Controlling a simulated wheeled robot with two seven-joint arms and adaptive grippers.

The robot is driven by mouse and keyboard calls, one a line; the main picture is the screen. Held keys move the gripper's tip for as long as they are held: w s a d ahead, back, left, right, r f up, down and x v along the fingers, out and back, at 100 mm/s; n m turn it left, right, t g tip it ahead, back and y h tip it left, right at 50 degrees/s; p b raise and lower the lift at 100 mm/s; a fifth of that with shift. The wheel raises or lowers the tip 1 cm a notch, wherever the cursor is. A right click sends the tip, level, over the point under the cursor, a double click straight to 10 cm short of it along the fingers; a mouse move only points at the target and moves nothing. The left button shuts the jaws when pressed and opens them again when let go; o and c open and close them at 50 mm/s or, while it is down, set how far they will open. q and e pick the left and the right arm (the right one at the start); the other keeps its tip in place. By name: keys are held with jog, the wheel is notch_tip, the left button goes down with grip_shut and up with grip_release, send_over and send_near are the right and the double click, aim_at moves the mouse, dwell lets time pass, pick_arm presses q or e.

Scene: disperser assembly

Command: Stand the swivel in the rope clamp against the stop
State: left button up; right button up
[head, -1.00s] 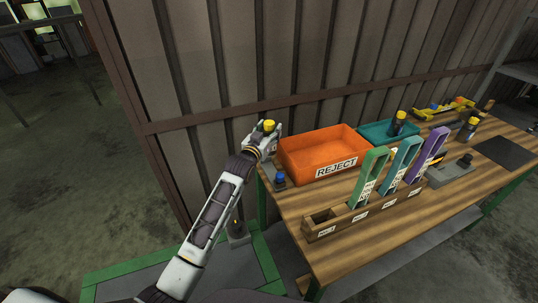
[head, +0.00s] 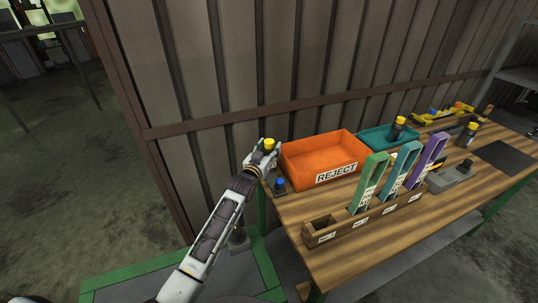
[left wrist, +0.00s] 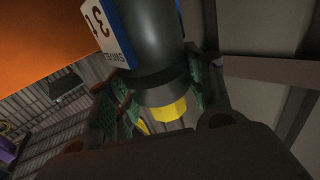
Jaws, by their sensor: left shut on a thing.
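My left gripper (head: 264,150) is shut on the swivel (head: 269,144), a dark cylinder with a yellow end, by the left end of the table. The left wrist view shows the swivel (left wrist: 153,45) between the green-padded fingers, with its yellow end (left wrist: 165,110) and a blue-and-white label reading "SWIVEL 3t" upside down. In the head view the yellow end points up. A grey block fixture (head: 450,178) stands on the right part of the table; it may be the rope clamp, but I cannot make out its stop. My right gripper is not in view.
An orange REJECT bin (head: 318,176) is just right of the gripper. A small blue-topped part (head: 280,186) stands at the table corner below it. A wooden rack (head: 322,236) holds green, teal and purple pieces. A teal tray (head: 372,142) and another yellow-topped part (head: 468,132) stand farther right.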

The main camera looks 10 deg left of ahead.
pick_arm(q)
jog(key=shift+f, duration=1.2)
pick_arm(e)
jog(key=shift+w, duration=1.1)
pick_arm(q)
jog(key=o, duration=1.1)
jog(key=shift+f, duration=0.25)
jog(key=o, duration=0.5)
jog(key=shift+r, duration=0.1)
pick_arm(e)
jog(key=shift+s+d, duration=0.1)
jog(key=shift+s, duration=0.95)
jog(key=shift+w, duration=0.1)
